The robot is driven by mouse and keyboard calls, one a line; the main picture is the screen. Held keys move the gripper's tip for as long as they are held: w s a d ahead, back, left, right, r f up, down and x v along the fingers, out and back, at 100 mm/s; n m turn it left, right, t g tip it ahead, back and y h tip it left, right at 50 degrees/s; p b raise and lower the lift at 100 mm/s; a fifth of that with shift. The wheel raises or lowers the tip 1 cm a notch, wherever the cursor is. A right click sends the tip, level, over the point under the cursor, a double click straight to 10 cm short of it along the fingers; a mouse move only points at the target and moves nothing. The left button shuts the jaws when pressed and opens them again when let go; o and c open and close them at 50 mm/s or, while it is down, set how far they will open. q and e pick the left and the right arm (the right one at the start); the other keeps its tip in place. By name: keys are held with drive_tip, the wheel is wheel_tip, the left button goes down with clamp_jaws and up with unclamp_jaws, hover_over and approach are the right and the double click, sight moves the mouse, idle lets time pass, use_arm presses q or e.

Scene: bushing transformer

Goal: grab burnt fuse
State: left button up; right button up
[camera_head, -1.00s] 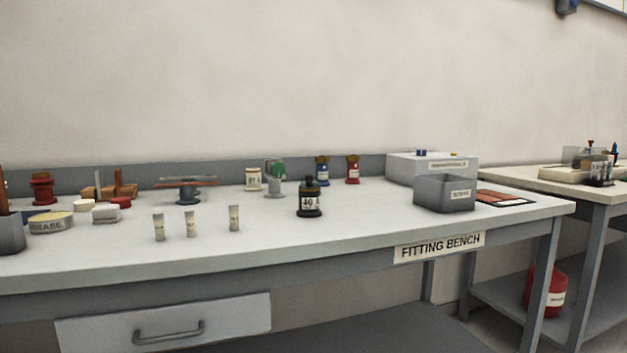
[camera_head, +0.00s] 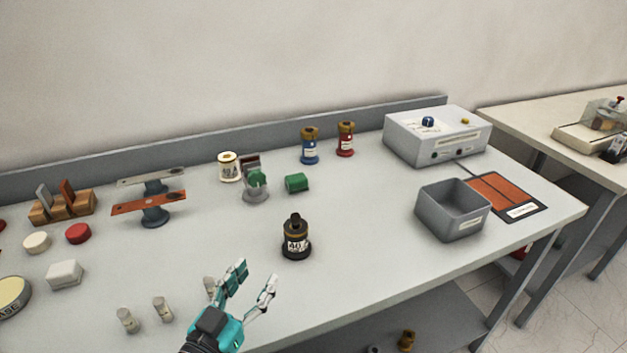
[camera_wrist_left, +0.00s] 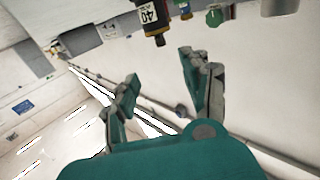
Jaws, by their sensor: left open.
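No fuse is plainly marked as burnt. A black fuse-like holder with a brass top and a "40 A" label (camera_head: 295,240) stands upright mid-bench; it also shows at the top of the left wrist view (camera_wrist_left: 152,20). Three small pale cylinders stand near the front edge: one at the left (camera_head: 127,320), one in the middle (camera_head: 162,309), and one partly hidden behind my left gripper (camera_head: 211,286). A white "40 A" cylinder (camera_head: 228,167) stands farther back. My left gripper (camera_head: 256,274) is open and empty, in front and left of the black holder, with its fingers spread apart.
A grey open bin (camera_head: 425,217) stands at the right, with a grey box (camera_head: 400,140) behind it. Green, blue and red parts stand at the back, and a copper-bar stand (camera_head: 155,216) at the left. The bench between holder and bin is clear.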

sight(293, 220)
use_arm(q)
drive_tip(key=shift+w+d+r, duration=0.1)
drive_tip(key=shift+w+r, duration=0.1)
drive_tip(key=shift+w, duration=0.05)
drive_tip(key=shift+w+d, duration=0.2)
drive_tip(key=shift+w, duration=0.05)
drive_tip(key=p+x, duration=0.2)
drive_tip(key=x, duration=0.9)
drive_tip(key=shift+d+f, duration=0.1)
drive_tip(key=p+x, duration=0.1)
drive_tip(key=x, duration=0.4)
drive_tip(key=shift+w, duration=0.25)
clamp_jaws()
use_arm(e)
drive_tip(key=shift+g, duration=0.3)
drive_tip(key=r, duration=0.1)
drive_tip(key=s+r, duration=0.1)
drive_tip(key=r, duration=0.1)
drive_tip(key=shift+s+d+r, duration=0.2)
drive_tip(key=shift+s+r, duration=0.1)
drive_tip(key=shift+s, duration=0.1)
